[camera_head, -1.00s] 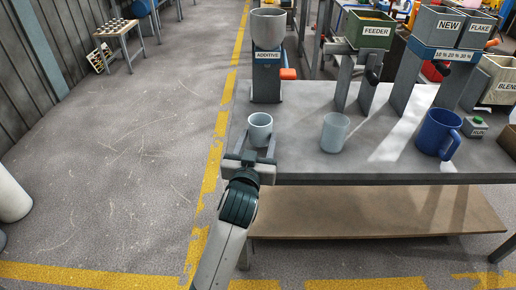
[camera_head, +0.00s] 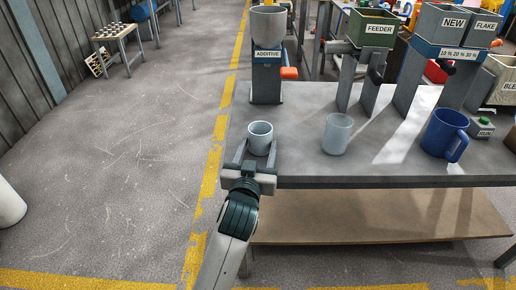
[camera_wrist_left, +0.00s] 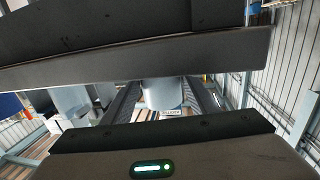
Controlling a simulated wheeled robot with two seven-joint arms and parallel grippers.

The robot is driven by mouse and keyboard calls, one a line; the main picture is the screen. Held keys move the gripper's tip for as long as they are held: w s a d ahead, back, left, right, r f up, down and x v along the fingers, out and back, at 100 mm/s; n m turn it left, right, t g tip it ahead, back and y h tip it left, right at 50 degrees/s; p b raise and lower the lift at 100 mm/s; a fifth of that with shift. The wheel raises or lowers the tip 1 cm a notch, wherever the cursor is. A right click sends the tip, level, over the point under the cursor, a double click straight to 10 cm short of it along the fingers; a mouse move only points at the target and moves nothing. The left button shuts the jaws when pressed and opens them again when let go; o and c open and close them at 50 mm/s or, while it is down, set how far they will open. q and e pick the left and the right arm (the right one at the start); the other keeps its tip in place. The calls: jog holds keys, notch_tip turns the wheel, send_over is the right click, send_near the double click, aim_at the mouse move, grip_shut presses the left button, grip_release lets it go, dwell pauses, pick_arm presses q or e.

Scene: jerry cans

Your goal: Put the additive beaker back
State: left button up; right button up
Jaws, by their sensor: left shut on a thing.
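A pale grey-blue beaker (camera_head: 260,140) is upright between the fingers of my left gripper (camera_head: 257,150), near the left front corner of the grey table (camera_head: 300,165). My left gripper is shut on it. In the left wrist view the beaker (camera_wrist_left: 162,92) shows between the two dark fingers, its lower part partly hidden. I cannot tell whether its base touches the table. A second, similar beaker (camera_head: 336,134) stands to its right on the table. The additive dispenser (camera_head: 266,75) stands behind the held beaker. My right gripper is not in view.
A blue jug (camera_head: 443,135) and a green-buttoned RUN box (camera_head: 481,128) stand at the right. The feeder (camera_head: 372,30) and the NEW and FLAKE bins (camera_head: 455,28) stand at the back. The tabletop between the held beaker and the additive dispenser is clear.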

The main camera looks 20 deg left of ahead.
pick_arm(q)
jog(key=shift+f, duration=0.15)
jog(key=o, duration=1.1)
jog(key=shift+o, duration=0.2)
jog(key=shift+s, duration=0.1)
jog(key=s+d+p, duration=0.1)
jog(key=s, duration=1)
jog(key=shift+s+d+r, duration=0.2)
jog(key=shift+s+r, duration=0.2)
jog(key=shift+r, duration=0.05)
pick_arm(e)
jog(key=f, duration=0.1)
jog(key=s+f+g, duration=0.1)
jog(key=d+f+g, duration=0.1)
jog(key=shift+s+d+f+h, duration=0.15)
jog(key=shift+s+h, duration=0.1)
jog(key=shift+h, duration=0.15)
pick_arm(q)
jog(key=s+d+f+m+g+h, duration=0.2)
jog(key=s+d+f+g+h, duration=0.1)
jog(key=s+f, duration=0.6)
jog(key=s+d+f+m+g+h, duration=0.2)
jog(key=s+d+f+h, duration=0.1)
jog(key=s+f, duration=0.5)
notch_tip(320, 180, down, 3)
jog(key=shift+s+f+g+h, duration=0.1)
jog(key=shift+s+g+h, duration=0.25)
jog(key=shift+g+h, duration=0.05)
